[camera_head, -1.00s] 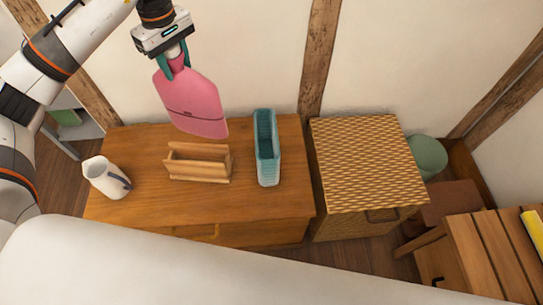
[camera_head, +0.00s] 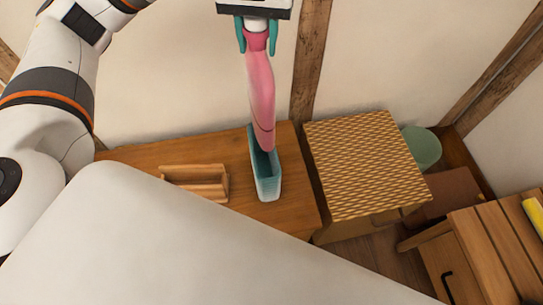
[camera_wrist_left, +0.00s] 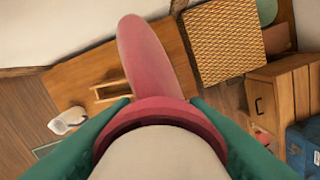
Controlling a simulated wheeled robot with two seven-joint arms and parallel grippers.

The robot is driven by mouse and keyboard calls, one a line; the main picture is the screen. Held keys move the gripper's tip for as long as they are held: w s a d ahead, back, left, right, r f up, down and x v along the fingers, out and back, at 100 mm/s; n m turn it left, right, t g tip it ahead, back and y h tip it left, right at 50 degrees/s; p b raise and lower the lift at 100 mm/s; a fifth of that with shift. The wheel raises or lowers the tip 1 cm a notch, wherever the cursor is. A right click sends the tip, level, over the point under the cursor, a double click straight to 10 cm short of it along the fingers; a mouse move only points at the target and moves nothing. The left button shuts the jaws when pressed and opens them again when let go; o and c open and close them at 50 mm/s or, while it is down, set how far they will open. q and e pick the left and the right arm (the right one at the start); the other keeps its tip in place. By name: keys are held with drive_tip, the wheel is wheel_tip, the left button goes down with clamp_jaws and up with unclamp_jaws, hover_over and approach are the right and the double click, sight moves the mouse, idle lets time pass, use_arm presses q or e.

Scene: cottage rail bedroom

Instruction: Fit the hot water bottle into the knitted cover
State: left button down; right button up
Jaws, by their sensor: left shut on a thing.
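The pink hot water bottle (camera_head: 262,95) hangs upright, nearly edge-on, in the head view. My left gripper (camera_head: 257,42) is shut on its neck, and the bottle (camera_wrist_left: 150,58) also shows in the left wrist view. The teal knitted cover (camera_head: 267,186) stands on the wooden dresser with its long opening upward. The bottle's lower end overlaps the cover's back part in the head view; I cannot tell whether it is inside or just above the opening. The cover is hidden in the left wrist view. My right gripper is not in view.
A wooden rack (camera_head: 195,182) stands left of the cover on the dresser (camera_head: 297,208). A wicker-topped cabinet (camera_head: 366,165) is to the right. A white jug (camera_wrist_left: 68,120) shows in the left wrist view. My pale arm covers the foreground.

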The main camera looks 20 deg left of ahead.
use_arm(q)
wheel_tip(320, 180, down, 23)
drive_tip(key=shift+d+r, duration=0.1)
wheel_tip(320, 180, down, 5)
drive_tip(key=shift+r, duration=0.1)
idle(0.3)
drive_tip(key=shift+b, duration=0.35)
drive_tip(key=c, duration=0.8)
unclamp_jaws()
drive_tip(key=shift+f, duration=0.2)
drive_tip(key=shift+c, duration=0.2)
drive_tip(key=shift+r, duration=0.1)
